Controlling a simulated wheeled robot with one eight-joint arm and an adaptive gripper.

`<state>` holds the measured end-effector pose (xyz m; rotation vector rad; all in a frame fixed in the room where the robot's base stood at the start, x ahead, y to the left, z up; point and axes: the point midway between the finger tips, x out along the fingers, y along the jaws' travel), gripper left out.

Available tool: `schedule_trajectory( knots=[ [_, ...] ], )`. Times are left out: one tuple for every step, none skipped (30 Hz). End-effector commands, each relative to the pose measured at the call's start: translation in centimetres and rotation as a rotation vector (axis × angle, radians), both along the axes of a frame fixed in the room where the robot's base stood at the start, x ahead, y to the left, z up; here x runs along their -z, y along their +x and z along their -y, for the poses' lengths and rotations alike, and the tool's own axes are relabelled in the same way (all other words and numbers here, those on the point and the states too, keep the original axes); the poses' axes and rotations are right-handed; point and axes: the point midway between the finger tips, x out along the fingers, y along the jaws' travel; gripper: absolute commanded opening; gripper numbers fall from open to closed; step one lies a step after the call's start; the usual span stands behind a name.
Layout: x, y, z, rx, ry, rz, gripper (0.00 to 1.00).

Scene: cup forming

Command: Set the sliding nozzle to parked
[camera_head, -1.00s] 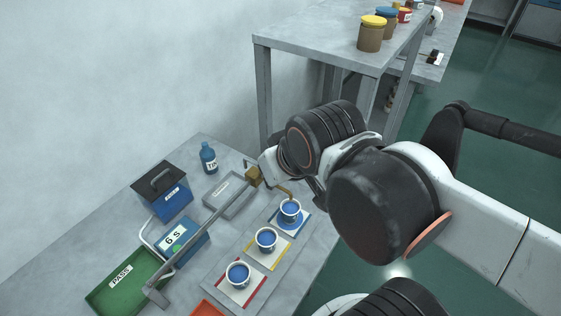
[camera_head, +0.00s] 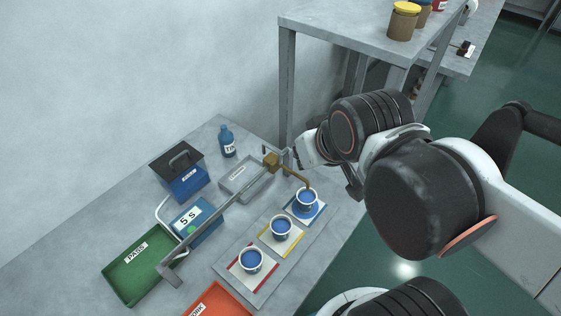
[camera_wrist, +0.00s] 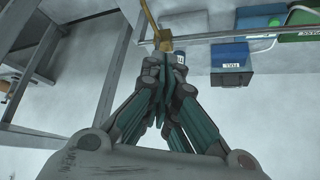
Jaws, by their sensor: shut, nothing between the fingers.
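The sliding nozzle is a brass block (camera_head: 271,161) near the far end of a grey rail (camera_head: 225,207). Its bent brass spout (camera_head: 298,179) reaches over the far cup (camera_head: 306,199) on the blue-edged mat. In the wrist view the block (camera_wrist: 166,42) and part of the spout (camera_wrist: 149,14) show just beyond my fingertips. My gripper (camera_wrist: 163,48) is shut and empty, its tips close to the block; I cannot tell whether they touch. In the head view my wrist is just right of the rail's far end, and the fingers are mostly hidden.
Two more blue-filled cups (camera_head: 280,228) (camera_head: 251,260) stand on the mat row. A blue timer box (camera_head: 195,221) reads 5 S. A green PASS tray (camera_head: 130,275), lidded blue box (camera_head: 182,180), grey tray (camera_head: 238,188), blue bottle (camera_head: 227,142) and orange tray (camera_head: 215,303) surround the rail.

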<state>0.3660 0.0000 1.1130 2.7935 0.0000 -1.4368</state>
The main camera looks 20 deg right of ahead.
Motion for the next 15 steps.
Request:
schedule_trajectory(
  knots=[
    [0.0, 0.0, 0.0, 0.0, 0.0, 0.0, 0.0],
    [0.0, 0.0, 0.0, 0.0, 0.0, 0.0, 0.0],
    [0.0, 0.0, 0.0, 0.0, 0.0, 0.0, 0.0],
    [0.0, 0.0, 0.0, 0.0, 0.0, 0.0, 0.0],
    [0.0, 0.0, 0.0, 0.0, 0.0, 0.0, 0.0],
    [0.0, 0.0, 0.0, 0.0, 0.0, 0.0, 0.0],
    [0.0, 0.0, 0.0, 0.0, 0.0, 0.0, 0.0],
    [0.0, 0.0, 0.0, 0.0, 0.0, 0.0, 0.0],
    [0.0, 0.0, 0.0, 0.0, 0.0, 0.0, 0.0],
    [0.0, 0.0, 0.0, 0.0, 0.0, 0.0, 0.0],
    [0.0, 0.0, 0.0, 0.0, 0.0, 0.0, 0.0],
    [0.0, 0.0, 0.0, 0.0, 0.0, 0.0, 0.0],
    [0.0, 0.0, 0.0, 0.0, 0.0, 0.0, 0.0],
    [0.0, 0.0, 0.0, 0.0, 0.0, 0.0, 0.0],
    [0.0, 0.0, 0.0, 0.0, 0.0, 0.0, 0.02]
  ],
)
